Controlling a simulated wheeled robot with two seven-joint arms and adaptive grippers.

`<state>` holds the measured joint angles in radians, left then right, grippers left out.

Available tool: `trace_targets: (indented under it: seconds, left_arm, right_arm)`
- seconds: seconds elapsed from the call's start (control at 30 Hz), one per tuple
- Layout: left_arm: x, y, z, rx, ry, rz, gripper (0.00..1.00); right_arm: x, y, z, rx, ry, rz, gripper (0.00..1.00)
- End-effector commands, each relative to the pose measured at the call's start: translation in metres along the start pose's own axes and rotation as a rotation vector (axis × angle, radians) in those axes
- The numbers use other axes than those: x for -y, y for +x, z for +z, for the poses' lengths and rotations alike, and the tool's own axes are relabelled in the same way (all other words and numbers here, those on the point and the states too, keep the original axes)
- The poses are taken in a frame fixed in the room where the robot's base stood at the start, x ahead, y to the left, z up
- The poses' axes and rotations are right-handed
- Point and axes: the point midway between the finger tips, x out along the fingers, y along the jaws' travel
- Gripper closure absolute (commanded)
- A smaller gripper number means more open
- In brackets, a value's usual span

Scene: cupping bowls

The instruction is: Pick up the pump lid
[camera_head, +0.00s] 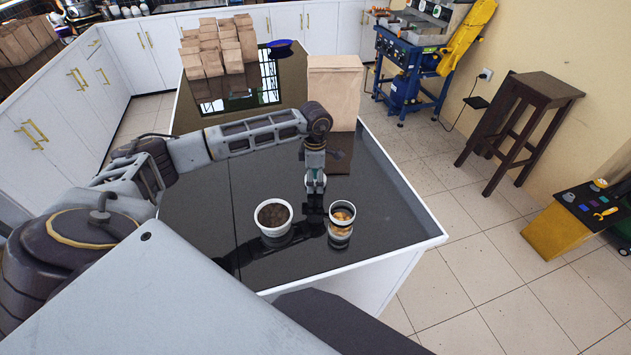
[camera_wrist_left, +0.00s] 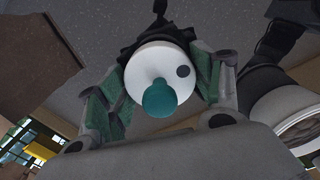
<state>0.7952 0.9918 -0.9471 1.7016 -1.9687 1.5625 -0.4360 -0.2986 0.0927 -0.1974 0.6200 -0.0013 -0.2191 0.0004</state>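In the left wrist view, a white disc with a teal knob (camera_wrist_left: 159,98) and a dark dot, which looks like the pump lid, lies between the two fingers of my left gripper (camera_wrist_left: 160,60). The fingers flank it closely on both sides. Whether they press on it I cannot tell, as their tips are partly hidden behind the disc. In the head view, my left gripper (camera_head: 315,190) points down low over the dark tabletop (camera_head: 200,205), between a bowl and a cup. The lid is not clear there. My right gripper is not in view.
A white bowl (camera_head: 263,229) with dark brown contents stands left of the gripper. A cup (camera_head: 341,225) with light brown contents stands close on its right. A large paper bag (camera_head: 336,85) and many small bags (camera_head: 212,48) stand farther back. The table's right side is clear.

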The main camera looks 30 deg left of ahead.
Motion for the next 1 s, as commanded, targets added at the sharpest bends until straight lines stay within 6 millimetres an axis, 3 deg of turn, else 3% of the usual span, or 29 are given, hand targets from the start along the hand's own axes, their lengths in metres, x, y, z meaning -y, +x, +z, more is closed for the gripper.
trace_targets:
  seconds: [0.03, 0.17, 0.57, 0.77, 1.0]
  left_arm:
    - [0.000, 0.000, 0.000, 0.000, 0.000, 0.000, 0.46]
    - [0.000, 0.000, 0.000, 0.000, 0.000, 0.000, 0.63]
    - [-0.001, -0.005, 0.000, 0.001, 0.000, 0.001, 0.64]
    - [-0.001, -0.024, 0.000, 0.001, 0.000, 0.003, 0.64]
    - [-0.001, -0.059, 0.001, 0.002, 0.001, 0.003, 0.64]
  right_arm:
    - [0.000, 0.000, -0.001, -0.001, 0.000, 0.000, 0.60]
    - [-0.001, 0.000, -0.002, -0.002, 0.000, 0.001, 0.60]
    - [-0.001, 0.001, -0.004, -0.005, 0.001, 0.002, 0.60]
    - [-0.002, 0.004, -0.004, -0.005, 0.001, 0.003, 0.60]
    - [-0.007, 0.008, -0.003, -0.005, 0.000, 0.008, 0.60]
